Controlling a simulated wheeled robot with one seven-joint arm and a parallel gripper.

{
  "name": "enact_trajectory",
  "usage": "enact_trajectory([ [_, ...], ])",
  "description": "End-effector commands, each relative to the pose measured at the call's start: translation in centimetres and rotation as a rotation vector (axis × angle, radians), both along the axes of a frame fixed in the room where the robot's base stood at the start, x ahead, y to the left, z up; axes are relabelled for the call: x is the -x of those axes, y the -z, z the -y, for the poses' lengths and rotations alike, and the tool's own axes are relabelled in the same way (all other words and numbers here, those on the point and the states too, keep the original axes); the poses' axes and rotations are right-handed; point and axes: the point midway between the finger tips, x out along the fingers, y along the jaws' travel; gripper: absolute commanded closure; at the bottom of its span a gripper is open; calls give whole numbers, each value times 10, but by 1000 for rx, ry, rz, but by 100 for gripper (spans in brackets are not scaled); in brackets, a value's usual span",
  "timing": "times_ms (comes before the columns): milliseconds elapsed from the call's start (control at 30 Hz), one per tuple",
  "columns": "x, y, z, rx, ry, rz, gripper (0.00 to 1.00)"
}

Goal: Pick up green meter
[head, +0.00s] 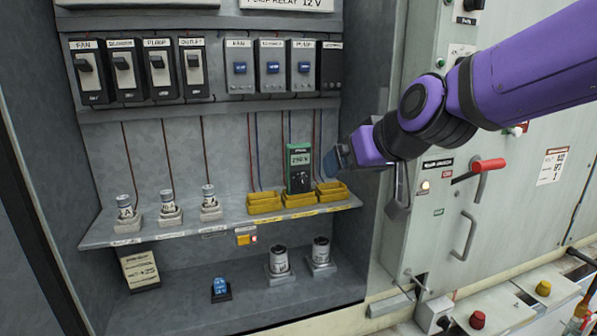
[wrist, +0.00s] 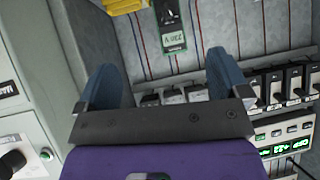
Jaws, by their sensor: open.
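The green meter (head: 299,168) stands upright on the shelf, among the yellow trays, with a lit display on its front. It also shows in the wrist view (wrist: 173,38), turned upside down, beyond the gap between my fingers. My gripper (head: 338,162) is at the right side of the cabinet opening, just right of the meter in the head view. In the wrist view my gripper (wrist: 165,78) has its two blue fingers wide apart with nothing between them. The meter is apart from the fingers.
Yellow trays (head: 264,205) sit close around the meter's base on the shelf (head: 100,233). Several small fuses (head: 168,208) stand to the left. Switches (head: 271,72) line the wall above. The cabinet's right wall and a red-handled panel (head: 488,165) are near my arm.

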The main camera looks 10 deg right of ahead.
Motion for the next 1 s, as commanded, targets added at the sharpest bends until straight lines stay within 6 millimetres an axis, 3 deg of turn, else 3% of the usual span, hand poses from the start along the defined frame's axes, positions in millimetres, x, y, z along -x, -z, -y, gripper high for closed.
enact_trajectory([
  [100, -41, 6, -23, -8, 13, 99, 6],
  [300, -85, 15, -43, 14, 76, 228, 6],
  [1000, -149, 40, -53, 37, 117, 280, 6],
])
